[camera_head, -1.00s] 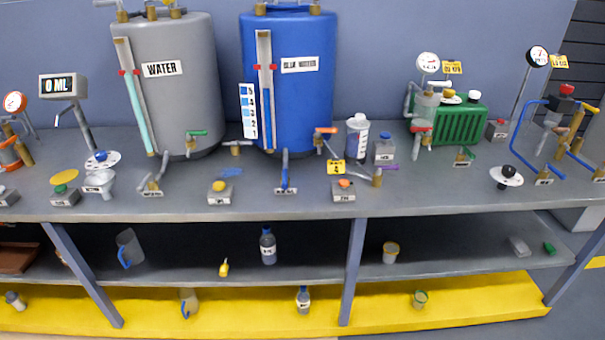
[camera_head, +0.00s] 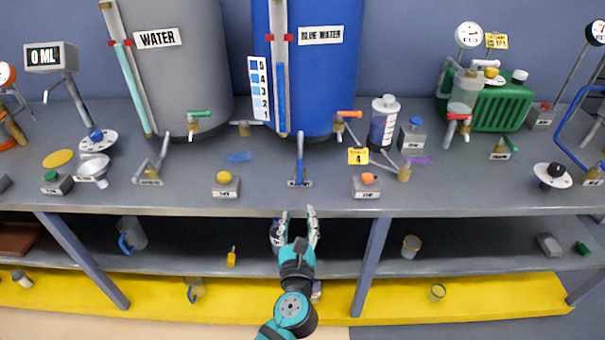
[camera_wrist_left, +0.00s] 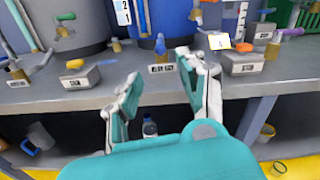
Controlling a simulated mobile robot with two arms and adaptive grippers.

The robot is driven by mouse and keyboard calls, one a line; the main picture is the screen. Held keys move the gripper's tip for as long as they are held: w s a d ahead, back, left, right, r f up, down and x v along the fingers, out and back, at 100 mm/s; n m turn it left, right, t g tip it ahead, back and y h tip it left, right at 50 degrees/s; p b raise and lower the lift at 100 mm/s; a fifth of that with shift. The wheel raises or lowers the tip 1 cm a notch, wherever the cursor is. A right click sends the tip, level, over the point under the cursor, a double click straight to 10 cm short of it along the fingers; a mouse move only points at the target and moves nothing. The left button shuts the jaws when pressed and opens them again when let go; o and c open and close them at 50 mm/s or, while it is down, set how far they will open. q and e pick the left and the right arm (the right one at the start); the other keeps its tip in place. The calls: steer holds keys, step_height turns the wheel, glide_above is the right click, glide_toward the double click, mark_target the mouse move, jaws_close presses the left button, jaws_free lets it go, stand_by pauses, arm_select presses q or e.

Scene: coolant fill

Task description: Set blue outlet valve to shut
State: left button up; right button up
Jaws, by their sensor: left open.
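The blue tank (camera_head: 318,75), labelled BLUE WATER, stands at the back of the bench. Its outlet valve (camera_head: 341,124) at the lower right is brass with an orange handle (camera_head: 349,114) pointing right. A blue lever (camera_head: 300,149) stands upright on a small labelled base in front of the tank; it also shows in the left wrist view (camera_wrist_left: 160,44). My left gripper (camera_head: 298,214) is open and empty, in front of the bench edge and below the blue lever. In the left wrist view its fingers (camera_wrist_left: 157,78) are spread, with the lever beyond them. My right gripper is not in view.
A block with an orange button (camera_head: 367,188) and one with a yellow button (camera_head: 225,186) flank the lever. Bare bench lies around the lever.

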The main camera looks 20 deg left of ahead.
mark_target(299, 183)
arm_select(q)
steer(key=x, duration=1.5)
steer(key=shift+f, duration=0.15)
jaws_close()
